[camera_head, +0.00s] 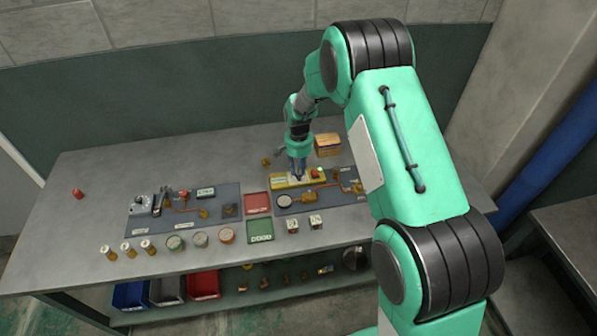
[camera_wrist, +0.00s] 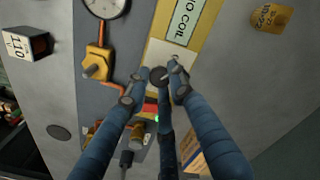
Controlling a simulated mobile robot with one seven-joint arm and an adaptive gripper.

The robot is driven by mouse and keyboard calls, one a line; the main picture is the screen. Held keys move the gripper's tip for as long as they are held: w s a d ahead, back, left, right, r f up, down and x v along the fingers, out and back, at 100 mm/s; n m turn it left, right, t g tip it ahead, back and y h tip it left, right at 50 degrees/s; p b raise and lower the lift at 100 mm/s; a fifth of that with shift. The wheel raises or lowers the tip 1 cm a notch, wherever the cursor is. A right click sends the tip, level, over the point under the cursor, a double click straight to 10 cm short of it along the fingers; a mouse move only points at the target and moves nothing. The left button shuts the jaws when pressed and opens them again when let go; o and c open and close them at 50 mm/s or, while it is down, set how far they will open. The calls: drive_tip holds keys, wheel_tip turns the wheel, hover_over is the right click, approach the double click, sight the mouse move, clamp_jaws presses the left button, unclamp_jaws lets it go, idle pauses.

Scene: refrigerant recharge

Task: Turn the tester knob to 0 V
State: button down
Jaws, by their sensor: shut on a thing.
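The tester is a yellow box (camera_head: 282,183) on the right half of the bench. In the wrist view its yellow panel (camera_wrist: 207,30) carries a green "TO COIL" label. A small dark round knob (camera_wrist: 158,76) sits on its pale face. My gripper (camera_head: 298,175) points down onto the box; in the wrist view its blue fingers (camera_wrist: 152,84) close around the knob. The fingers cover part of the knob, so its pointer and the voltage marks cannot be read.
A round gauge (camera_head: 284,201) and brass valve (camera_wrist: 96,64) lie beside the box on a grey mat. A cardboard-coloured box (camera_head: 327,140) stands behind. Red (camera_head: 257,199) and green (camera_head: 261,238) trays lie left. White-labelled cubes (camera_head: 292,226) stand in front. The bench's left end is mostly clear.

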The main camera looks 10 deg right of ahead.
drive_tip(key=c, duration=1.5)
unclamp_jaws()
drive_tip(key=shift+r, duration=0.15)
wheel_tip(320, 180, up, 12)
drive_tip(key=shift+f, duration=0.1)
